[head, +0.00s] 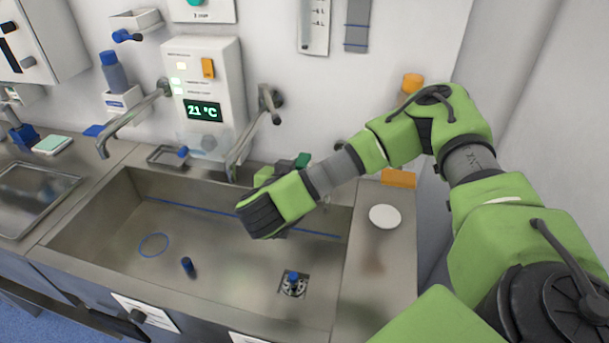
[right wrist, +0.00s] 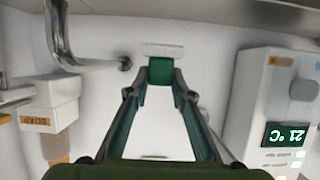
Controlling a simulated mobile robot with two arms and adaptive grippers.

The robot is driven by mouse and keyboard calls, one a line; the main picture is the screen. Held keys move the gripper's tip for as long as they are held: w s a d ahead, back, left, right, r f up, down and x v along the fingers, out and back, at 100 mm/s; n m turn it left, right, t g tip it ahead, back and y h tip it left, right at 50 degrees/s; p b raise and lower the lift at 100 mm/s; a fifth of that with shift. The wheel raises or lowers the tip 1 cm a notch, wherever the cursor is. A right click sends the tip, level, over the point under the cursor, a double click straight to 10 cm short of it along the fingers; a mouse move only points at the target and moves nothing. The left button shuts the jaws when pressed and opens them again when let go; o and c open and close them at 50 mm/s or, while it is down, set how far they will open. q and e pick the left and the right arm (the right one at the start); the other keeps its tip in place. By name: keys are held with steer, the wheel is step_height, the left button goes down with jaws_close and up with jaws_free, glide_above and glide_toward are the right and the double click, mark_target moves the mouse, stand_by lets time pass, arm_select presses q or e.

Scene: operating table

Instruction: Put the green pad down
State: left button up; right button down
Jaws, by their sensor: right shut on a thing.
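My right gripper (right wrist: 161,92) is shut on a small dark green pad (right wrist: 160,71), held between its fingertips in the right wrist view. A pale strip shows just beyond the pad, and I cannot tell whether it belongs to it. In the head view, my right gripper (head: 292,165) is over the back edge of the sink, and the green pad (head: 303,159) shows in part at its tips, in front of the wall. The pad looks clear of the counter, but its height is hard to judge. My left gripper is not in view.
The steel sink (head: 100,235) holds a blue ring (head: 154,245) and a small blue-capped item (head: 187,265). A tap (head: 245,145) stands close left of my right gripper. A white disc (head: 385,216) and an orange block (head: 398,178) lie on the right counter. A pale green pad (head: 52,145) lies far left.

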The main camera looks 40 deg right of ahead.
mark_target(305, 154)
steer(key=w+d, duration=0.1)
steer(key=d, duration=0.1)
steer(key=w+d+p, duration=0.1)
steer(key=shift+w+r, duration=0.25)
steer(key=shift+w, duration=0.05)
steer(key=shift+w+d+f, duration=0.1)
steer(key=shift+f, duration=0.5)
steer(key=shift+w+d+f, duration=0.1)
steer(key=shift+f, duration=0.45)
steer(key=shift+f+p, duration=0.35)
steer(key=shift+f, duration=0.35)
step_height(305, 154, down, 2)
steer(key=shift+f+p, duration=0.2)
steer(key=shift+p, duration=0.15)
steer(key=shift+f+p, duration=0.3)
steer(key=shift+p, duration=0.05)
steer(key=shift+w+d+f, duration=0.15)
steer(key=shift+f, duration=0.2)
